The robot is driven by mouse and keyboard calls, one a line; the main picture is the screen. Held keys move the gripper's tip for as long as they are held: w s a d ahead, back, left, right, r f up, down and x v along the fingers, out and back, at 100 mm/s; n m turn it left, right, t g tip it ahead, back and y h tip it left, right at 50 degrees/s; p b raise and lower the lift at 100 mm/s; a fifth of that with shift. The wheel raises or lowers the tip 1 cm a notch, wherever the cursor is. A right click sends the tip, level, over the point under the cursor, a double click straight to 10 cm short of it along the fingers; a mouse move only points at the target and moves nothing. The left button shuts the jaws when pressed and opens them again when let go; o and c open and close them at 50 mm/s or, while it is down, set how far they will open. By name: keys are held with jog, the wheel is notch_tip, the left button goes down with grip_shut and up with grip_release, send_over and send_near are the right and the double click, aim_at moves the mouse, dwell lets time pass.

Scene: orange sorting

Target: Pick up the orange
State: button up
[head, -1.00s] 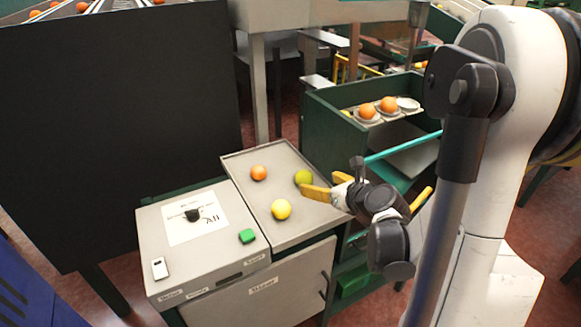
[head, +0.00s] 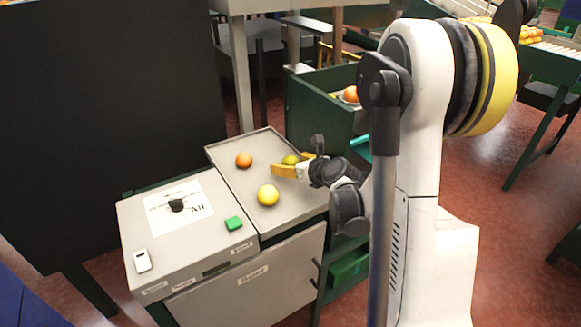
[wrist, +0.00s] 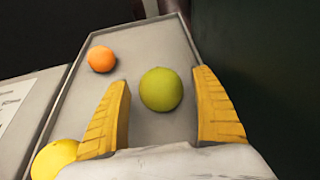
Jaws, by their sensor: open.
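An orange (head: 244,160) lies on the grey tray (head: 228,153), toward its far left part. A green-yellow fruit (head: 290,160) is on the tray to the right, partly hidden by my gripper in the head view. A yellow fruit (head: 268,195) lies nearer the front. My gripper (head: 290,170) is open over the right side of the tray. In the wrist view my gripper (wrist: 165,115) has the green-yellow fruit (wrist: 161,89) between and just beyond its yellow fingers, without visible contact. The orange (wrist: 101,59) is outside, beyond the left finger. The yellow fruit (wrist: 54,159) is at the lower left.
A grey control box with a black knob (head: 176,205), a green button (head: 233,223) and a white paper stands left of the tray. A dark green bin (head: 318,108) with another orange (head: 350,94) is behind right. A black panel (head: 100,120) rises at the left.

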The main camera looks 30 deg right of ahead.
jog(key=c, duration=1.3)
jog(key=shift+o, duration=0.2)
jog(key=shift+r, duration=0.1)
